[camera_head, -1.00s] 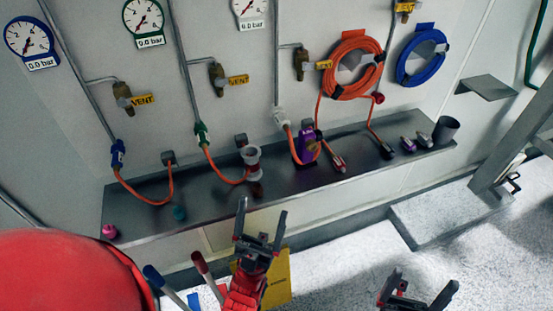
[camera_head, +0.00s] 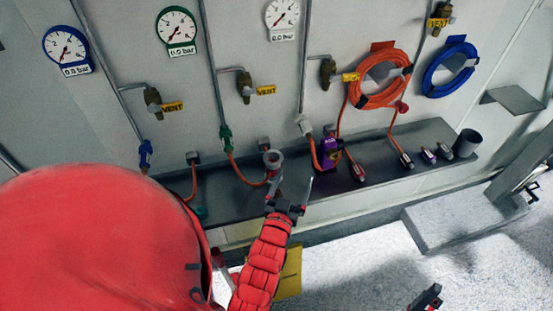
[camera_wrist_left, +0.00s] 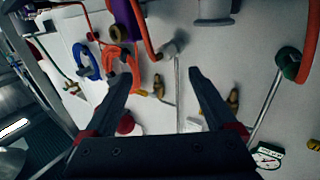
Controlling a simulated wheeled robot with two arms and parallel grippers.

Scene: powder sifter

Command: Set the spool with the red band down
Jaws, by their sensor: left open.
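A grey flanged, spool-like piece (camera_head: 272,160) stands on the dark shelf (camera_head: 228,204) in the head view. A grey flanged piece also shows at the top of the left wrist view (camera_wrist_left: 213,12). My left gripper (camera_head: 294,182) is open, close in front of the shelf's front edge and just below and right of that piece. In the left wrist view nothing is between its fingers (camera_wrist_left: 160,73). My right gripper (camera_head: 425,298) shows only in part at the bottom edge, and its jaws cannot be read.
A purple block (camera_head: 328,152) and several small fittings, one red and pale (camera_head: 358,172), lie along the shelf. A dark cup (camera_head: 467,143) stands at its right end. Orange hoses hang behind my left gripper. A red rounded shape (camera_head: 100,240) covers the lower left.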

